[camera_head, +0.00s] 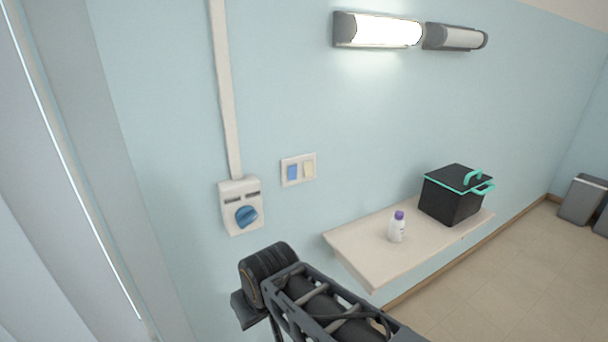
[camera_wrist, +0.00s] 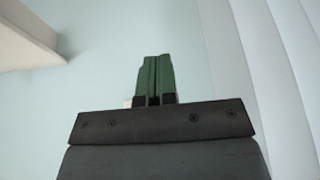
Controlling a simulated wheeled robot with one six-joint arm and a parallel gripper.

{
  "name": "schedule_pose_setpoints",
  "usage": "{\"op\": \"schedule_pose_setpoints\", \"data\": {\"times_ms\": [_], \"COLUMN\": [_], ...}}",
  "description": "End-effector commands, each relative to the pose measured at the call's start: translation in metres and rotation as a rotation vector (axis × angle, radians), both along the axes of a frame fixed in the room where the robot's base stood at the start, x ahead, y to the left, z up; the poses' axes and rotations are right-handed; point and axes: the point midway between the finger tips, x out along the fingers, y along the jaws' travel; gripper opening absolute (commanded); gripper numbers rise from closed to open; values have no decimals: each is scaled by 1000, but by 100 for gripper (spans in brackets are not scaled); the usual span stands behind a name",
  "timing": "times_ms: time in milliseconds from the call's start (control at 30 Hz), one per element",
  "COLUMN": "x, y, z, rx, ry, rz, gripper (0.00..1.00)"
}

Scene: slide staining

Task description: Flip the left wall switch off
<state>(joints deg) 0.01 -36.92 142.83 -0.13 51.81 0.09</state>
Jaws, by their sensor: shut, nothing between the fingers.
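The switch plate (camera_head: 298,169) is on the blue wall in the head view. Its left switch (camera_head: 292,172) is blue and its right switch (camera_head: 309,169) is cream. The left lamp (camera_head: 378,30) above is brightly lit; the right lamp (camera_head: 455,38) looks unlit. My gripper (camera_wrist: 154,60) has green fingers, shut together and empty, in front of the pale wall in the wrist view. A small whitish patch shows beside the fingers' base; I cannot tell what it is. In the head view my arm is below the switches, and the fingers cannot be made out.
A white box with a blue dial (camera_head: 246,216) is left of the switches, below a conduit (camera_head: 226,90). A shelf (camera_head: 350,262) holds a purple-capped bottle (camera_head: 397,228) and a black lidded pot (camera_head: 450,200). Curtain-like panels (camera_head: 60,200) stand at left. Wall around the switches is clear.

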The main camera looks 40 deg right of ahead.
Motion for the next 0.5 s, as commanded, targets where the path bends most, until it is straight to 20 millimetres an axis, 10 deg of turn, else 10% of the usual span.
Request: {"op": "schedule_pose_setpoints", "data": {"times_ms": [233,500], "x": [14,95], "y": [-15,-134], "z": [-1,28], "rx": [-46,-516], "ry": [-57,-461], "rz": [-3,77], "gripper": [0,0]}}
